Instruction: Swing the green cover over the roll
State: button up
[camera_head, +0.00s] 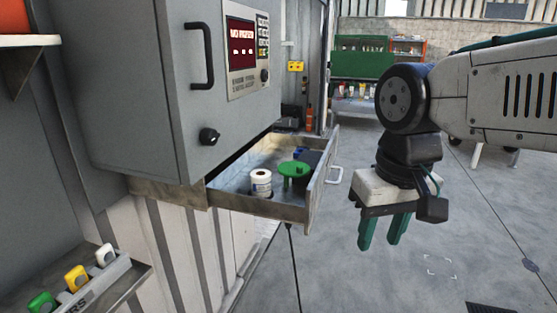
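The green cover (295,169) is a flat round disc inside the open metal drawer (259,207), near its right side. A short green post or tab shows at its front edge. The white roll (261,183) stands upright in the same drawer, to the left of the cover and apart from it. Its top is uncovered. My gripper (382,243) hangs in the air to the right of the drawer, pointing down. Its two green fingers are apart with nothing seen between them.
The grey cabinet (225,130) with a display panel (243,50) overhangs the drawer's back left. A tray with coloured pieces (118,285) is at lower left. A green bench (362,62) stands far back. The floor at right is clear.

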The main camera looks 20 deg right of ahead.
jog(key=w+a+r+m, duration=0.1)
jog(key=w+r+m, duration=0.15)
jog(key=w, duration=0.45)
jog(key=w+r+m, duration=0.1)
jog(key=w+r, duration=0.3)
jog(key=w, duration=0.3)
jog(key=m+g, duration=0.1)
jog(key=m, duration=0.2)
send_near(293, 177)
jog(key=shift+w+d+r+n, duration=0.2)
jog(key=shift+d+r, duration=0.2)
jog(key=shift+d, duration=0.15)
jog(key=shift+w+d+r+n, duration=0.1)
jog(key=shift+w+d+r, duration=0.1)
jog(key=shift+d+r, duration=0.25)
jog(key=shift+w+f, duration=0.2)
jog(key=shift+f, duration=0.2)
notch_tip(293, 177, down, 7)
jog(key=shift+f, duration=0.1)
grip_shut()
